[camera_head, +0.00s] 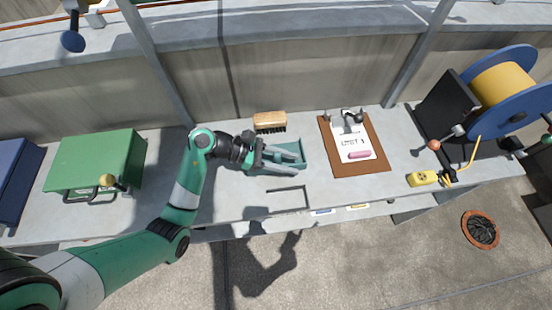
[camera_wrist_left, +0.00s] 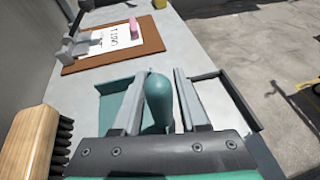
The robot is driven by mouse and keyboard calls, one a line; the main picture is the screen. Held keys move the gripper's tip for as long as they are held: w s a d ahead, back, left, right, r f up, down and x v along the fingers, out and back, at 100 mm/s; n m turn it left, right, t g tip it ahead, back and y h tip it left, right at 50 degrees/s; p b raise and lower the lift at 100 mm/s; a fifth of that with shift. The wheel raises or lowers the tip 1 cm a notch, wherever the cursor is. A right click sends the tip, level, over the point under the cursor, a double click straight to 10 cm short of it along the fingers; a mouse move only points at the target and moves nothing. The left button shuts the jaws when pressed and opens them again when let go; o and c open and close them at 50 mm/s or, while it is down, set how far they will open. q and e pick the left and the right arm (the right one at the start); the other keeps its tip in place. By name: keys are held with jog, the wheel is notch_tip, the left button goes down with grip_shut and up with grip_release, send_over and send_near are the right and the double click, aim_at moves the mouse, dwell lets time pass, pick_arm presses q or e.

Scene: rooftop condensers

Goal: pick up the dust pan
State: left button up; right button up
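The teal dust pan (camera_head: 290,148) lies on the grey ledge. It also shows in the left wrist view (camera_wrist_left: 112,103), with its rounded handle (camera_wrist_left: 158,98) pointing up toward the camera. My left gripper (camera_head: 298,160) is over the pan, with its grey fingers pointing right. In the left wrist view one finger is on each side of the handle. The fingers look spread, and I cannot tell whether either touches it. The gripper hides part of the pan. I do not make out my right gripper.
A wooden brush (camera_head: 270,122) lies just behind the pan. A clipboard (camera_head: 374,163) with a pink item lies to the right. A dark rectangular frame (camera_head: 288,190) is near the ledge's front edge. A green case (camera_head: 97,160) stands left, a hose reel (camera_head: 503,88) right.

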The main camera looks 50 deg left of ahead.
pick_arm(q)
grip_shut()
jog(key=shift+r, duration=0.1)
jog(key=shift+r, duration=0.3)
notch_tip(320, 180, up, 3)
jog(key=shift+f+p, duration=0.2)
jog(key=shift+p, duration=0.85)
jog(key=s+a+r+p, duration=0.1)
jog(key=s+r+p, duration=0.1)
jog(key=s+r, duration=0.2)
jog(key=s+a+r+p, duration=0.1)
jog(key=s+r+p, duration=0.2)
jog(key=s, duration=0.7)
notch_tip(320, 180, up, 3)
jog(key=shift+a+f, duration=0.2)
jog(key=shift+a, duration=0.15)
